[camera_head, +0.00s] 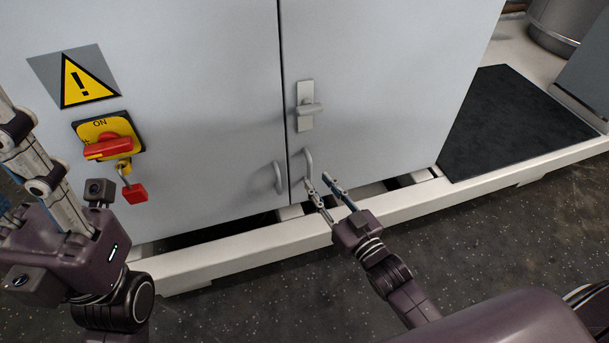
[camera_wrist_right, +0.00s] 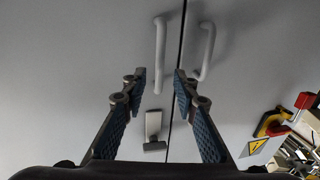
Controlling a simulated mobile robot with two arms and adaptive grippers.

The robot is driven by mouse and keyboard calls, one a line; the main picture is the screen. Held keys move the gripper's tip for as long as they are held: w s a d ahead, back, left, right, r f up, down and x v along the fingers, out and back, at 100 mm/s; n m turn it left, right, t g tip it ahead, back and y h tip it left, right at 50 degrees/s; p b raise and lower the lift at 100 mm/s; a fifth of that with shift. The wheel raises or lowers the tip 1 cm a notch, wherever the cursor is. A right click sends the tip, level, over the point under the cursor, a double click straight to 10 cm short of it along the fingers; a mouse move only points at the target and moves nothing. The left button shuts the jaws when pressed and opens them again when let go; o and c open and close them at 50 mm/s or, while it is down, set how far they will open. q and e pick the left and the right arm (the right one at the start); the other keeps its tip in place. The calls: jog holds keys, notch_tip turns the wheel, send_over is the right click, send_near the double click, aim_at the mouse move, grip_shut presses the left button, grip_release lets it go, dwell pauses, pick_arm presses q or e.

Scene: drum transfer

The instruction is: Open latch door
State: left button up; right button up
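The grey cabinet has two doors with a dark seam between them. The latch (camera_head: 308,108), a small lever on a plate, is on the right door (camera_head: 390,70) beside the seam. It also shows in the right wrist view (camera_wrist_right: 153,128). Below it is the right door's pull handle (camera_head: 308,160); the left door's pull handle (camera_head: 278,177) is across the seam. My right gripper (camera_head: 318,181) is open and empty, its fingertips just below and in front of the right pull handle. Contact cannot be told. My left gripper (camera_head: 40,180) is far left, pointing up, partly out of frame.
The left door carries a warning sign (camera_head: 82,80) and a red-yellow switch (camera_head: 107,140) with a red padlock (camera_head: 134,192). A white base rail (camera_head: 240,240) runs along the cabinet's foot. A black mat (camera_head: 515,120) lies to the right. The speckled floor in front is clear.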

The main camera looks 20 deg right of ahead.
aim_at(311, 173)
jog(key=b+x, duration=0.1)
jog(key=x, duration=0.3)
jog(key=shift+w+f+b, duration=0.15)
jog(key=shift+b, duration=0.15)
jog(key=shift+x, duration=0.8)
jog(key=shift+a, duration=0.1)
jog(key=shift+c, duration=0.4)
grip_shut()
